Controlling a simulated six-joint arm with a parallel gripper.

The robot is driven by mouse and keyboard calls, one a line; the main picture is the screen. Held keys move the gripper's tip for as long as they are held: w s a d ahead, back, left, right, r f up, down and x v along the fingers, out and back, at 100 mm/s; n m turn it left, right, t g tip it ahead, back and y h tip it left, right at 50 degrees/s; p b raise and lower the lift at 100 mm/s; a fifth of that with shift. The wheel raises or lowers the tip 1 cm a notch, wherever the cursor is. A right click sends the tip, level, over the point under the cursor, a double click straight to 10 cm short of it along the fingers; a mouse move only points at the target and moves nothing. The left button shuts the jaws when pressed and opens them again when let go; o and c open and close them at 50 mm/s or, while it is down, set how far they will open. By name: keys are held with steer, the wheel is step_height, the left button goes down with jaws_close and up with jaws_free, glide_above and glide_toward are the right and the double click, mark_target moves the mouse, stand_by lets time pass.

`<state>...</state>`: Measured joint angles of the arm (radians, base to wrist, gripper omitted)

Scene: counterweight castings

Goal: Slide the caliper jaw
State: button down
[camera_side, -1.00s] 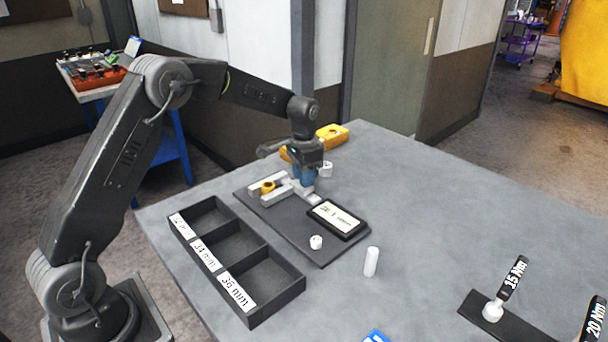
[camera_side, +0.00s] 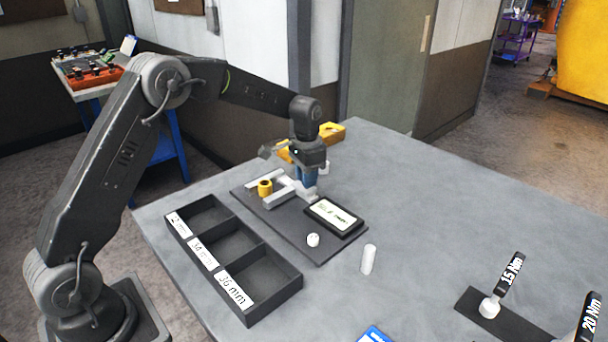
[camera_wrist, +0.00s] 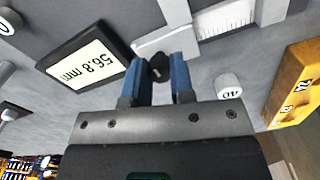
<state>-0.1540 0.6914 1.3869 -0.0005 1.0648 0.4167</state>
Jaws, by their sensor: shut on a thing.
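The caliper lies on a dark base plate (camera_side: 300,238), with pale grey jaws (camera_side: 268,200) pointing left. A brass-coloured ring (camera_side: 265,187) stands upright by the jaws' open end; whether it touches either jaw is unclear. My gripper (camera_side: 306,174) is over the caliper's sliding part. In the wrist view, my blue fingers (camera_wrist: 159,70) are shut on a small dark knob (camera_wrist: 158,65) beside a pale block (camera_wrist: 165,40) of the caliper. A marked scale (camera_wrist: 228,18) runs to its right. The display (camera_wrist: 85,65) reads 56.8 mm; it also shows in the side view (camera_side: 333,217).
A dark three-compartment tray (camera_side: 262,305), its labels including 36 mm, stands front left. White cylinders (camera_side: 313,240) (camera_side: 368,259) stand nearby, and one marked 40 (camera_wrist: 228,85) is near my gripper. A yellow block (camera_side: 331,132) is behind. The table's right side holds torque tools (camera_side: 490,308).

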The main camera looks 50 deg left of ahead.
steer(key=c, duration=1)
jaws_free()
steer(key=shift+r, duration=0.15)
steer(key=shift+r, duration=6.8)
